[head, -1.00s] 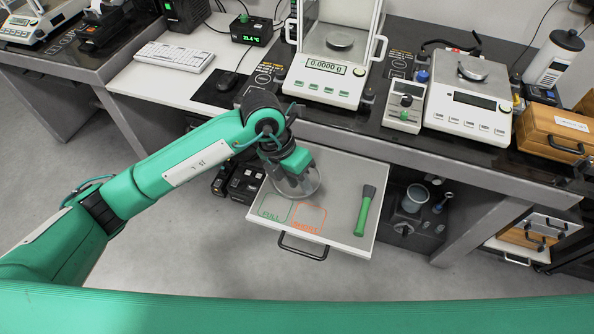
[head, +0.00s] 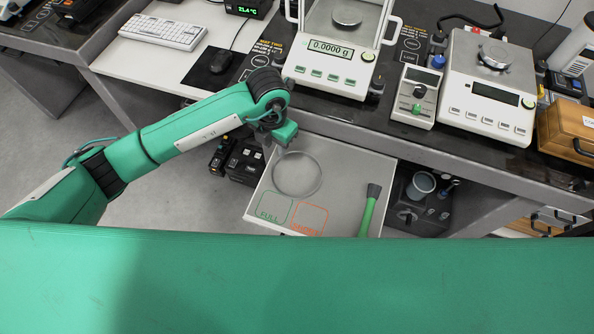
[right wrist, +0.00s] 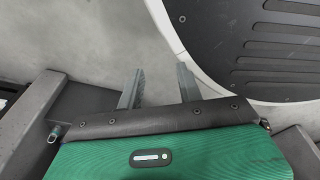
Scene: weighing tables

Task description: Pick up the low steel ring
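A round grey ring with a thin rim (head: 273,174), which looks like the low steel ring, lies flat in the open drawer tray (head: 345,165), behind the FULL and orange outlined squares. The tray's floor shows through its middle. My left gripper (head: 270,147) is at the back left of the ring, by the tray's rear left corner, apart from it. Its fingers are mostly hidden behind its own wrist, so its opening does not show. My right gripper (right wrist: 161,70) shows in the right wrist view with two spread fingers and nothing between them.
A green-handled tool (head: 368,212) lies at the tray's right side. Above the drawer stand a balance (head: 330,68), a small control box (head: 415,97) and a second balance (head: 487,95) with a small steel piece (head: 496,53) on its pan. My own green body covers the bottom.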

